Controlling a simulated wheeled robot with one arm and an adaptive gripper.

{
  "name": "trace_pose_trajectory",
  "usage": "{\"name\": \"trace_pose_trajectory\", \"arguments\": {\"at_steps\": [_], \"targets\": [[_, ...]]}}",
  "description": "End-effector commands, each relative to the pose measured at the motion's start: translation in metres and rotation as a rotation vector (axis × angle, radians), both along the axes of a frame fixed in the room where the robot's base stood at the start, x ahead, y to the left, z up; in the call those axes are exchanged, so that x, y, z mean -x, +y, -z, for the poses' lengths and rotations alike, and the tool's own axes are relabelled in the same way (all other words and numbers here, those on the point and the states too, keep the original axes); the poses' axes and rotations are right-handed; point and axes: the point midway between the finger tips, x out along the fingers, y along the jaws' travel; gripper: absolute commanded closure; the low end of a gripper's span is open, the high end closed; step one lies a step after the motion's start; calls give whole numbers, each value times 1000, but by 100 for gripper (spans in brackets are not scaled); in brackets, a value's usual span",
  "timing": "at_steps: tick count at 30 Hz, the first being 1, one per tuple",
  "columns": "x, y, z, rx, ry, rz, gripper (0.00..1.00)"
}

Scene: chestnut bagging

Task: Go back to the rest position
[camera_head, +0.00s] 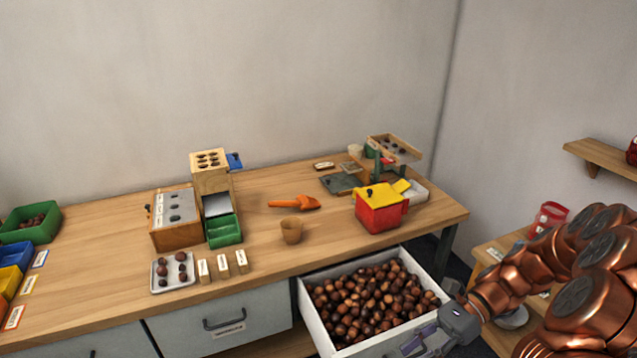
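My gripper (418,343) is low at the right, at the front right corner of the open white drawer (312,318). The copper-coloured arm reaches in from the right edge. The fingers are small and partly cut off at the bottom, so I cannot tell whether they are open or shut. The drawer is pulled out and full of brown chestnuts (365,300). An orange scoop (296,203) lies on the wooden bench (130,270), away from my gripper. A small tan cup (291,230) stands in front of it.
A red box with a yellow lid (380,208) stands at the bench's right. A wooden sorter (175,218) with a green bin (223,231) stands mid-bench, with a chestnut tray (158,286) before it. A low side table (487,252) is beside my arm.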

Motion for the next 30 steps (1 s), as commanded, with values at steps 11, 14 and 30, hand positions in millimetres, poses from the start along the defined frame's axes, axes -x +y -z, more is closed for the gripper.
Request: {"name": "trace_pose_trajectory", "arguments": {"at_steps": [11, 14, 30], "targets": [[37, 33, -54, 98, -297, -288, 63], [48, 38, -64, 123, -371, -364, 63], [110, 44, -109, 255, -736, -777, 63]]}}
